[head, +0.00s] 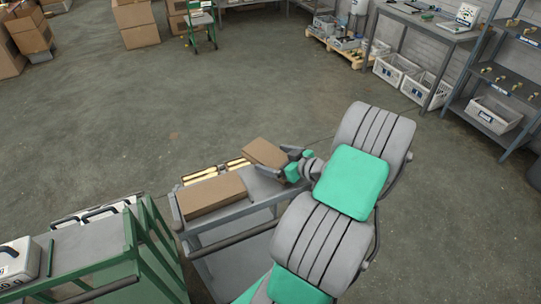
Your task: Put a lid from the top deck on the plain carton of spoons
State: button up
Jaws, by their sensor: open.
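A flat brown cardboard piece (265,152), apparently a lid, lies at an angle at the far right end of a grey cart deck (258,190). My gripper (279,163) is open at its right end, with the dark fingers very near it. Whether they touch it is too small to tell. A longer brown cardboard piece (212,194) lies along the front left of the deck. Behind it, pale, light-coloured contents (205,174), perhaps spoons in an open carton, show in part. The carton walls are mostly hidden, and I cannot tell which carton is plain.
A green-framed cart (110,240) with a white case (18,262) stands close on the left. Brown boxes (136,22) stand far back. Shelves (505,75) and white crates (396,68) line the right. The floor beyond the cart is clear.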

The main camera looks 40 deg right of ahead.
jog(key=shift+c, duration=0.4)
jog(key=c, duration=1.3)
